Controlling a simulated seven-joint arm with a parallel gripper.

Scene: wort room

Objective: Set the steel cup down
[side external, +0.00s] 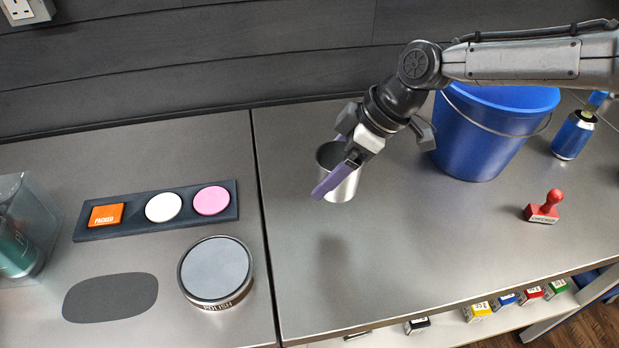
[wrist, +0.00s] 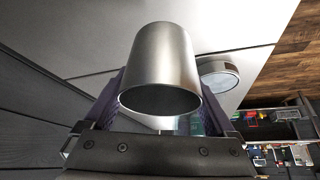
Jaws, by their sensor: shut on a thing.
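The steel cup (side external: 343,187) is a plain silver cylinder, held in the air above the right-hand steel bench; a soft shadow lies on the bench below it. My gripper (side external: 338,177) has purple fingers and is shut on the cup, with one finger across its near side. In the wrist view the cup (wrist: 162,65) fills the middle, between the two purple fingers (wrist: 160,115), with its dark open mouth towards the camera. The far finger is mostly hidden by the cup in the side view.
A blue bucket (side external: 488,135) stands behind right, with a red stamp (side external: 544,207) and blue can (side external: 573,135). On the left bench are a button panel (side external: 130,221), a round grey-topped disc (side external: 217,270), a dark flat patch (side external: 110,298) and a clear container (side external: 22,235). The right bench's front is clear.

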